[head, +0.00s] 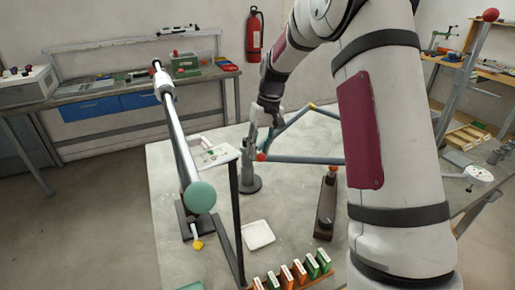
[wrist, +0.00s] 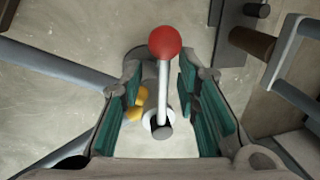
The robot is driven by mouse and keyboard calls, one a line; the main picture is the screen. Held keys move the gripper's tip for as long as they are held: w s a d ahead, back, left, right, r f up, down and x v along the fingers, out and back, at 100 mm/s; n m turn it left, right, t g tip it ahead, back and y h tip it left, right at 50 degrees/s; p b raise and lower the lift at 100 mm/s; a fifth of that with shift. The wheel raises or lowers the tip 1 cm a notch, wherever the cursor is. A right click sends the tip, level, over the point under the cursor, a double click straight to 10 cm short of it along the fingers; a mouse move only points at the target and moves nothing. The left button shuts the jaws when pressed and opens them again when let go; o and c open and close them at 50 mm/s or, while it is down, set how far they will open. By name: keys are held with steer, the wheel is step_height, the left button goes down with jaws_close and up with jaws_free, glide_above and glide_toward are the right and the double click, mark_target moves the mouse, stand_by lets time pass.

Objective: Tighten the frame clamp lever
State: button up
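The clamp lever, a pale rod with a red ball (wrist: 165,42), stands between the two green-padded fingers of my gripper (wrist: 162,105) in the wrist view. Clear gaps show on both sides, so my gripper is open and apart from the lever. The rod's lower end meets a round grey pivot (wrist: 162,131). In the head view my gripper (head: 268,108) is above the clamp post (head: 250,182), by the blue-grey tube frame (head: 305,160). A small red ball (head: 261,157) shows just below it. My gripper hides part of the clamp there.

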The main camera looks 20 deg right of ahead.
step_height(320, 180, up, 12)
steer(key=d, duration=0.2)
stand_by(0.5)
steer(key=shift+d+f, duration=0.1)
steer(key=shift+f, duration=0.05)
